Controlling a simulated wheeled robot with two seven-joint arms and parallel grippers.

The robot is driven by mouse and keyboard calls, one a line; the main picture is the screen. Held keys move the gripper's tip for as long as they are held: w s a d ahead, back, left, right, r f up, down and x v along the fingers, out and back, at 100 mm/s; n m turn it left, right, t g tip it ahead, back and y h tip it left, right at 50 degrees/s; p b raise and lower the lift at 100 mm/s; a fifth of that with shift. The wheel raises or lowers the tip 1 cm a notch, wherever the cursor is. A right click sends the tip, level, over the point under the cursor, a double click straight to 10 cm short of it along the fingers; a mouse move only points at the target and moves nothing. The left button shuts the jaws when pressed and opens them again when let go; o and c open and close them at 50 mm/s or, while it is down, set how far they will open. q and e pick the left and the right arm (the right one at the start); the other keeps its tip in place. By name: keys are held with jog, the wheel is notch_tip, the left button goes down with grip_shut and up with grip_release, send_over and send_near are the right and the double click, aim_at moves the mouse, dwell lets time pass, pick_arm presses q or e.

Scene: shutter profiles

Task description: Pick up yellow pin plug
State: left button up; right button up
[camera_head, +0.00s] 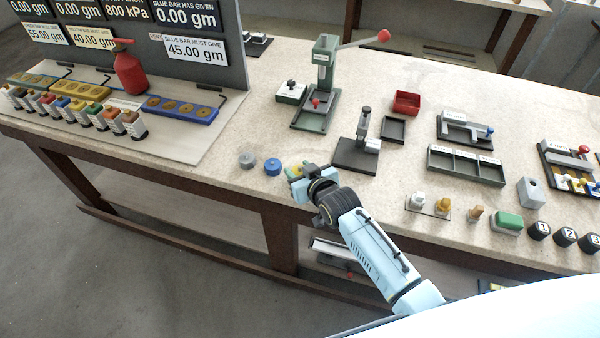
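A small yellow-green round piece (293,169) lies near the table's front edge, mostly covered by my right gripper (299,176). The gripper is right at it, pointing down and left; whether its fingers are open or touch the piece is hidden. A grey disc (247,160) and a blue disc (272,166) lie to its left. Another small yellow piece (442,205) stands on a plate at the front right. I cannot tell from this view which yellow piece is the pin plug. My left gripper is not in view.
A green lever press (324,75) and a dark stand (358,152) stand behind the gripper. A compartment tray (466,166) and a red bin (406,102) are to the right. A panel with a red bottle (130,70) and several coloured blocks is at left.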

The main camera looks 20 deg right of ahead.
jog(key=shift+c, duration=1.4)
jog(key=shift+r, duration=0.1)
notch_tip(320, 180, up, 9)
jog(key=shift+r+p, duration=0.1)
jog(key=shift+p, duration=0.7)
jog(key=shift+r, duration=0.35)
jog(key=shift+s, duration=0.25)
jog(key=s+d+r+m+h+b, duration=0.1)
jog(key=s+d+r+b, duration=0.15)
jog(key=s, duration=0.35)
jog(key=s+d+r+m+h+b, duration=0.1)
jog(key=s+d+r+h+b, duration=0.15)
jog(key=s, duration=0.25)
jog(key=n+y+p, duration=0.2)
jog(key=y+p, duration=0.1)
jog(key=p, duration=0.2)
send_over(301, 171)
notch_tip(301, 171, down, 4)
jog(key=shift+w+f+y, duration=0.25)
jog(key=shift+w+f, duration=0.05)
jog(key=shift+f, duration=0.2)
